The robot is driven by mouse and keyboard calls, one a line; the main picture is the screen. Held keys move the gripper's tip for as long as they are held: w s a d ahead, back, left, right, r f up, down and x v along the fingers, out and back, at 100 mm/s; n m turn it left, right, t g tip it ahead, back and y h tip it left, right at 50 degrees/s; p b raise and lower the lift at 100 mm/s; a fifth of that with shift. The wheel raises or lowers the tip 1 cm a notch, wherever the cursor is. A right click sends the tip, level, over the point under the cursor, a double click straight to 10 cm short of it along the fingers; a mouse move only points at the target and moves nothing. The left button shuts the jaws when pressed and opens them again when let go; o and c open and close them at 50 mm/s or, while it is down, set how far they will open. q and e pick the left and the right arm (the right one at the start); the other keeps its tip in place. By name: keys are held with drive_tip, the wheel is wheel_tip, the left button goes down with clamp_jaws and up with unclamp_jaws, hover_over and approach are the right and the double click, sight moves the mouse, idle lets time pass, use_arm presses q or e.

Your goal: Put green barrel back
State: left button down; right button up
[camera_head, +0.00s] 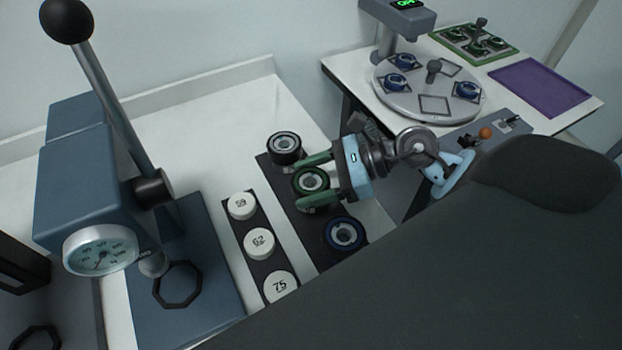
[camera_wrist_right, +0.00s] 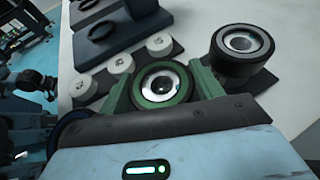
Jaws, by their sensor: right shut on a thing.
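The green barrel (camera_head: 311,181) is a short cylinder with a green ring around a glassy centre. It sits at the dark rack strip (camera_head: 292,212), between the black barrel (camera_head: 284,147) and the blue barrel (camera_head: 343,233). My right gripper (camera_head: 318,181) has its green fingers on either side of the green barrel and is shut on it. In the right wrist view the green barrel (camera_wrist_right: 161,85) lies between the two fingers, with the black barrel (camera_wrist_right: 241,48) to the right. I cannot tell whether the barrel touches the strip. My left gripper is not in view.
A strip with white caps (camera_head: 259,243) marked 59, 62 and 75 lies left of the rack. A blue lever press (camera_head: 80,190) with a dial stands further left. A second table at the right holds a round plate (camera_head: 430,107) and a purple tray (camera_head: 541,87).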

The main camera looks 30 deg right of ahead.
drive_tip(key=shift+f, duration=0.2)
drive_tip(key=shift+f, duration=0.15)
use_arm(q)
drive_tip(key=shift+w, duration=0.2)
use_arm(e)
drive_tip(key=o, duration=1.1)
drive_tip(key=shift+c, duration=0.2)
drive_tip(key=shift+r, duration=0.25)
drive_tip(key=shift+s+d, duration=0.15)
drive_tip(key=shift+d, duration=0.1)
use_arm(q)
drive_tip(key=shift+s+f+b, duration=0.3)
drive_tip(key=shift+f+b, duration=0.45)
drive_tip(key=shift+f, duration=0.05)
use_arm(e)
drive_tip(key=v, duration=1.1)
drive_tip(key=shift+d+r, duration=0.15)
drive_tip(key=shift+r, duration=0.05)
